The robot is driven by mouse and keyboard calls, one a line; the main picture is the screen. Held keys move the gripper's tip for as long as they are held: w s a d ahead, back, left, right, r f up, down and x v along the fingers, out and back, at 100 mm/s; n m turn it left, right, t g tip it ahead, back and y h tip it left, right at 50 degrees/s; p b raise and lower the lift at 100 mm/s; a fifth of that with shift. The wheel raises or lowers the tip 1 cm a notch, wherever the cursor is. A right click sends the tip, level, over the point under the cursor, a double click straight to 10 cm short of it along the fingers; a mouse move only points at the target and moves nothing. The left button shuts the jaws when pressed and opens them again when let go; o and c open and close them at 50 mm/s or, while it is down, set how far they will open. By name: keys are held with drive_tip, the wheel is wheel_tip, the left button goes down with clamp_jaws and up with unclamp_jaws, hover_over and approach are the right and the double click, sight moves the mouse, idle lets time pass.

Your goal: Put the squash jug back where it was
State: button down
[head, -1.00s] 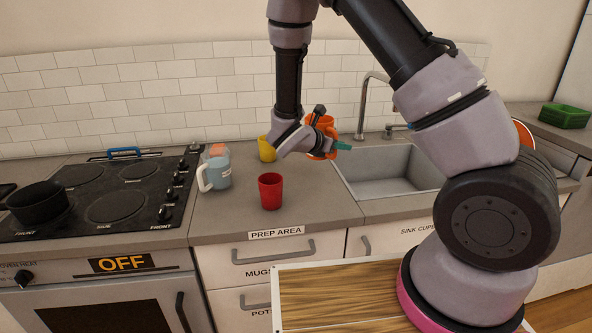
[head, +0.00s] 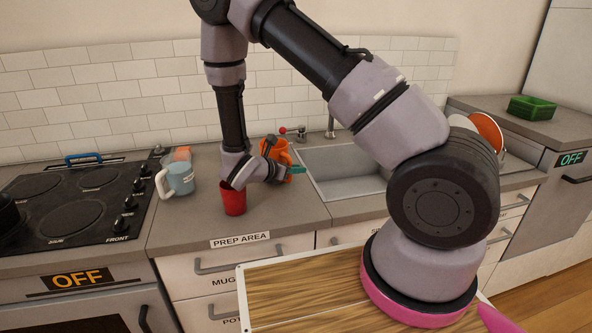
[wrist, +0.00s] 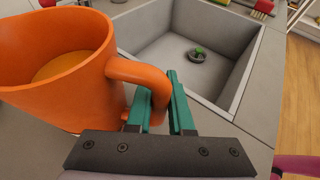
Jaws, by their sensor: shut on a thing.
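The orange squash jug (head: 276,152) is at the counter between the red cup and the sink, partly hidden by my wrist in the head view. In the wrist view the jug (wrist: 50,75) fills the upper left, with orange liquid inside and its handle toward my fingers. My gripper (head: 299,170) is shut on the handle, and its teal fingers (wrist: 163,98) show at either side of the handle's lower part. The jug looks close to upright. I cannot tell whether its base touches the counter.
A red cup (head: 235,204) stands near the counter front, just left of my gripper. A light blue jug (head: 179,178) stands by the hob (head: 75,203). The sink (head: 345,183) lies right of the jug. The counter between the red cup and sink is clear in front.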

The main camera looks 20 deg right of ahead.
drive_tip(key=shift+f, duration=0.1)
drive_tip(key=c, duration=1.2)
unclamp_jaws()
drive_tip(key=shift+f, duration=0.1)
drive_tip(key=o, duration=0.4)
